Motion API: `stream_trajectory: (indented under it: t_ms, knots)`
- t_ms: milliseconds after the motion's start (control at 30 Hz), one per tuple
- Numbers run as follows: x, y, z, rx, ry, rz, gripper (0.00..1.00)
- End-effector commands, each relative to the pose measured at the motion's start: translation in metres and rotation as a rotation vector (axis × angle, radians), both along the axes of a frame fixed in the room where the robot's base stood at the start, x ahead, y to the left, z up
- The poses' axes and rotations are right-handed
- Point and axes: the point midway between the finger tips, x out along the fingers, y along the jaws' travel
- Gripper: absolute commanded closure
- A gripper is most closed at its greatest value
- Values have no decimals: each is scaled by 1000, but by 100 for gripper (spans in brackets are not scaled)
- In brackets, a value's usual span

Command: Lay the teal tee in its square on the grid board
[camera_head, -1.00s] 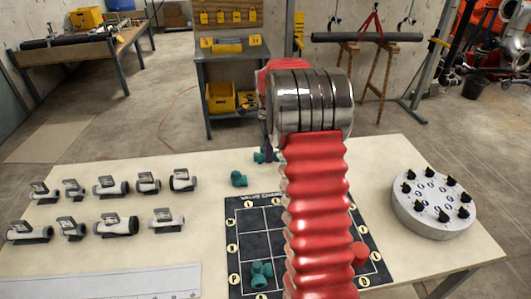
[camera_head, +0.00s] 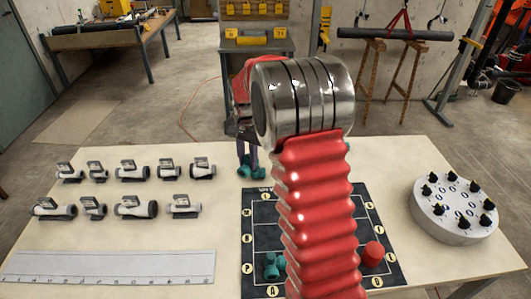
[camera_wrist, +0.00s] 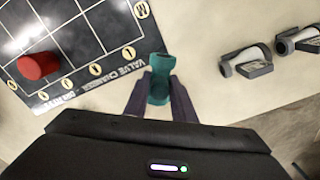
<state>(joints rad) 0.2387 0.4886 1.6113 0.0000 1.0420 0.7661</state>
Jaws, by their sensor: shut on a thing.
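The teal tee (camera_wrist: 160,78) sits between the two dark fingers of my gripper (camera_wrist: 160,98) in the wrist view, just outside the edge of the grid board (camera_wrist: 110,28). In the head view the tee (camera_head: 250,172) shows below my gripper (camera_head: 246,150), behind the back left corner of the board (camera_head: 262,236). My gripper is shut on the tee. I cannot tell whether the tee touches the table. My red arm sleeve hides the middle of the board.
Another teal fitting (camera_head: 272,265) stands in the board's front left square. A red cylinder (camera_head: 373,254) is on the right side. Several grey valves (camera_head: 134,172) lie in two rows at left, with a ruler (camera_head: 110,267) in front. A round grey drum (camera_head: 453,208) stands at right.

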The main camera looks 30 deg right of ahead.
Motion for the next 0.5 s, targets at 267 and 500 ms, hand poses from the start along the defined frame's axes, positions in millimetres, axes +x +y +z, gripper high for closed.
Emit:
stream_trajectory:
  t_ms: [267,500]
  knots:
    - [-6,66,-7,0,0,445,99]
    - [-17,116,-13,0,-1,811,99]
